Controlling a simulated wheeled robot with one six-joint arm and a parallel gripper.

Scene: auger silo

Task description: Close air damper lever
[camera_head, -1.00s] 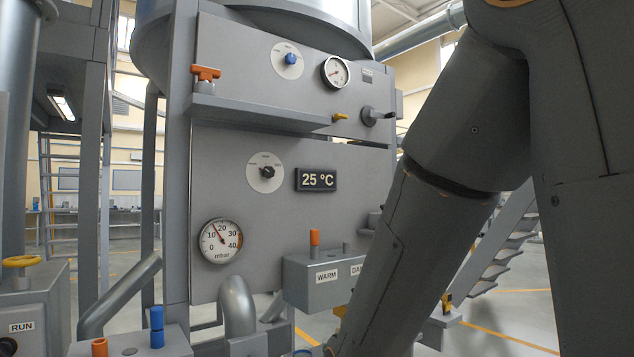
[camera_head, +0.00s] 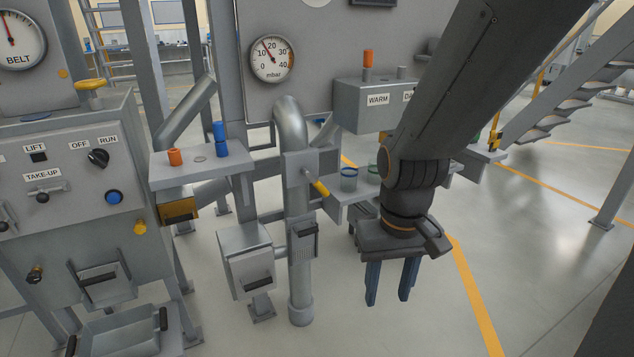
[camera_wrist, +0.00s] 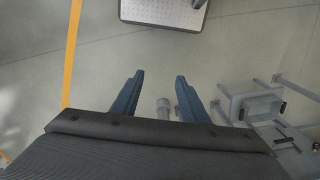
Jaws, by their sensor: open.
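A lever with a yellow grip (camera_head: 320,187) sticks out from a plate on the grey vertical pipe (camera_head: 298,230), pointing down to the right; it looks like the damper lever, but no label can be read. My gripper (camera_head: 388,287) is to the right of the lever and lower in the head view, pointing down. Its blue fingers are apart, with nothing between them. In the wrist view the gripper (camera_wrist: 160,82) also shows open above the floor. The lever cannot be made out in the wrist view.
A shelf with glass jars (camera_head: 349,178) stands between the pipe and my arm. A WARM-labelled box (camera_head: 377,100) is above it. A control cabinet (camera_head: 60,180) stands at the left, and a grey box (camera_head: 246,262) beside the pipe. Open floor lies at the right.

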